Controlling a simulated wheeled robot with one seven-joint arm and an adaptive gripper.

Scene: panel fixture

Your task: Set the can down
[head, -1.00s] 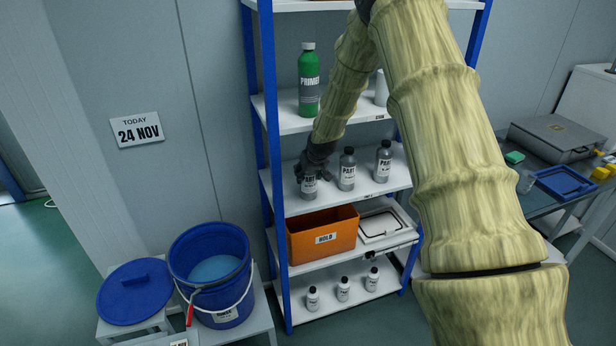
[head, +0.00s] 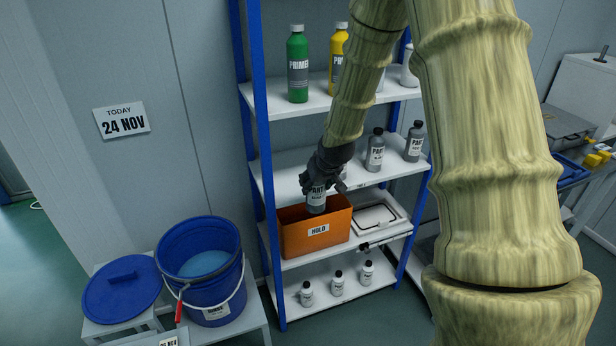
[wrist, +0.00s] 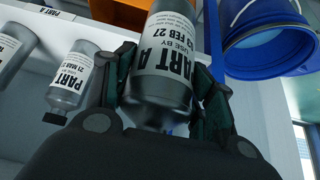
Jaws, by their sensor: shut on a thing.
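The can is a grey bottle labelled PART A (head: 316,199), held roughly upright. It also shows large in the wrist view (wrist: 165,60), its USE BY label upside down there. My gripper (head: 325,180) is shut around it, with a finger on each side in the wrist view (wrist: 165,85). In the head view the can is in front of the middle shelf's edge, and its lower end overlaps the opening of the orange HOLD bin (head: 318,238). I cannot tell how far its base is above the bin floor. The gripper hides its top.
Two more PART bottles stand on the middle shelf (head: 280,183). A white tray (head: 378,218) sits right of the bin. Small bottles stand on the shelf below. A blue bucket (head: 205,265) and its lid (head: 120,288) are at left. A sign (head: 122,121) reads TODAY 24 NOV.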

